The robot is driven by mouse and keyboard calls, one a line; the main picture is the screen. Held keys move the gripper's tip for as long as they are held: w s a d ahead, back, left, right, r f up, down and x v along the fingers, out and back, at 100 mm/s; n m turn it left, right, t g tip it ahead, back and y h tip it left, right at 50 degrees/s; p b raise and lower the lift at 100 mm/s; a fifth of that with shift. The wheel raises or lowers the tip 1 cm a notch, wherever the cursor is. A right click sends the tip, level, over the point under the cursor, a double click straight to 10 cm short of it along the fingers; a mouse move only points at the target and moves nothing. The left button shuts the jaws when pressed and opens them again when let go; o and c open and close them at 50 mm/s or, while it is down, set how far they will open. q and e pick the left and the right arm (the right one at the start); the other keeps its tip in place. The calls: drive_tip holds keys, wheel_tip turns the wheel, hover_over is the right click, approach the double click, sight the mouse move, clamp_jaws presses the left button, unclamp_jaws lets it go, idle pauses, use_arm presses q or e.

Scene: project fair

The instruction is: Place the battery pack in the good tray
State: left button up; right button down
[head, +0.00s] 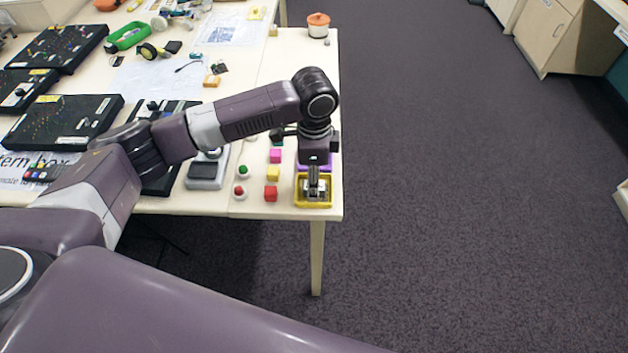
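My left gripper (314,188) points down over a yellow tray (313,205) at the table's near right corner. Its fingers hide part of the tray's inside. Whether they are open or shut, or hold anything, is too small to tell. A purple tray (302,166) stands right behind the yellow one, partly hidden by the gripper. I cannot read any label that marks either as the good tray. I cannot make out the battery pack for certain. My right gripper is not in view.
Black boards (62,122) fill the table's left side. An orange-lidded pot (318,27) stands at the back. Open carpet lies right.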

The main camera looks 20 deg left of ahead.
use_arm(q)
wheel_tip(320, 180, up, 12)
drive_tip(key=b, duration=0.2)
drive_tip(key=shift+b, duration=0.3)
drive_tip(key=shift+f, duration=0.15)
